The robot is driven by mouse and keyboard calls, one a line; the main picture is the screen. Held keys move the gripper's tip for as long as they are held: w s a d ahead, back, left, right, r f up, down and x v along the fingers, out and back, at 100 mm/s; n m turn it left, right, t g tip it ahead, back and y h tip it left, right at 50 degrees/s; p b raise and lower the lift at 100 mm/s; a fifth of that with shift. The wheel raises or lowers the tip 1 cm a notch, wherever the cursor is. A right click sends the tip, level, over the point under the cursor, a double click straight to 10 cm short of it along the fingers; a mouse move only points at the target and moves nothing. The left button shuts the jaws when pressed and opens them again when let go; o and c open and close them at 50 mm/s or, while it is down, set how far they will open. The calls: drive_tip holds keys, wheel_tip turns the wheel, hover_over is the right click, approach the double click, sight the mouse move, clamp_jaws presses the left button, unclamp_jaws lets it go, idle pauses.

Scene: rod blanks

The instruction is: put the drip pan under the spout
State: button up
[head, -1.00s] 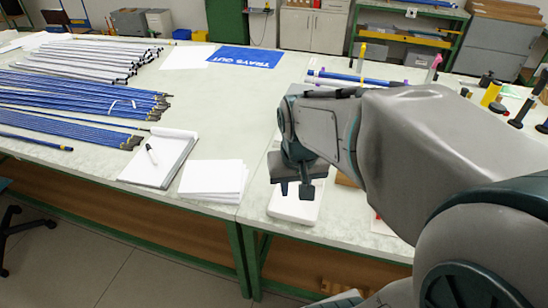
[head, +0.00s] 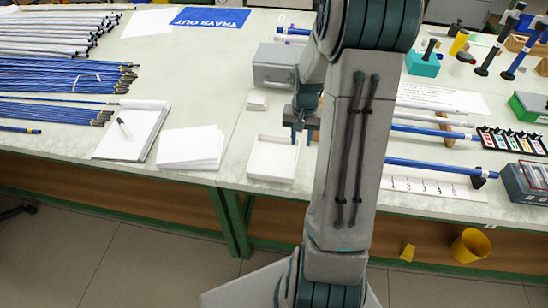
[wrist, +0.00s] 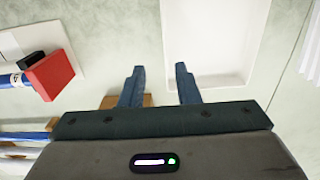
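The drip pan appears to be the shallow white square tray (head: 273,158), lying flat and empty near the table's front edge in the head view. In the wrist view the tray (wrist: 215,40) is at upper right. My gripper (head: 297,124) is at the tray's back right edge, pointing down. In the wrist view my gripper (wrist: 160,72) is open with nothing held. The tray's left wall shows between the fingertips, and the right finger overlaps the tray. I cannot tell the height gap. I cannot make out a spout; a grey metal box (head: 273,72) stands behind the tray.
A small white block (head: 257,103) sits between box and tray. A paper stack (head: 190,148) and notepad (head: 130,130) lie left. A wooden block (head: 313,122) is beside the gripper. Blue rods (head: 430,166) lie right of my arm. A red block (wrist: 50,75) shows in the wrist view.

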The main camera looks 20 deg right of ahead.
wheel_tip(320, 180, down, 4)
drive_tip(key=shift+w+a+f+p, duration=0.1)
drive_tip(key=shift+a+f+p, duration=0.2)
drive_tip(key=shift+f, duration=1)
drive_tip(key=shift+w+a+f+p, duration=0.1)
drive_tip(key=shift+f+p, duration=0.3)
drive_tip(key=shift+f, duration=0.9)
drive_tip(key=shift+c, duration=0.3)
drive_tip(key=shift+d, duration=0.1)
clamp_jaws()
